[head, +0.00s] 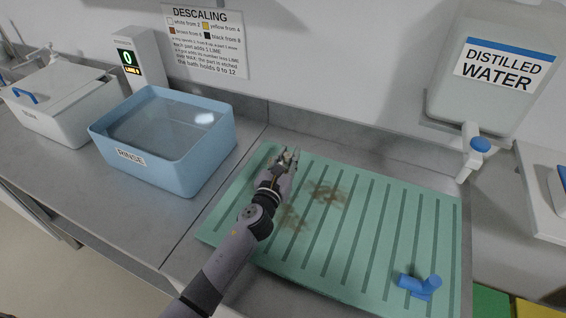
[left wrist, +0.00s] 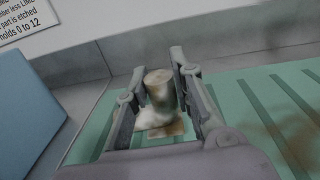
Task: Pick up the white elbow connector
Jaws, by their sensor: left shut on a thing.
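The white elbow connector (left wrist: 160,98) shows in the left wrist view between my left gripper's fingers, stained brownish at its top and base. My left gripper (left wrist: 157,85) is shut on it. In the head view my left gripper (head: 288,158) is over the back left part of the green ribbed mat (head: 380,230), and the connector is mostly hidden by the fingers. I cannot tell whether the connector touches the mat. My right gripper is not in view.
A blue elbow connector (head: 420,284) lies at the mat's front right. Brown stains (head: 325,193) mark the mat. A blue rinse tub (head: 165,170) stands left, a lidded white bath (head: 62,105) beyond it. A distilled water tank (head: 490,85) with a tap (head: 474,150) hangs back right.

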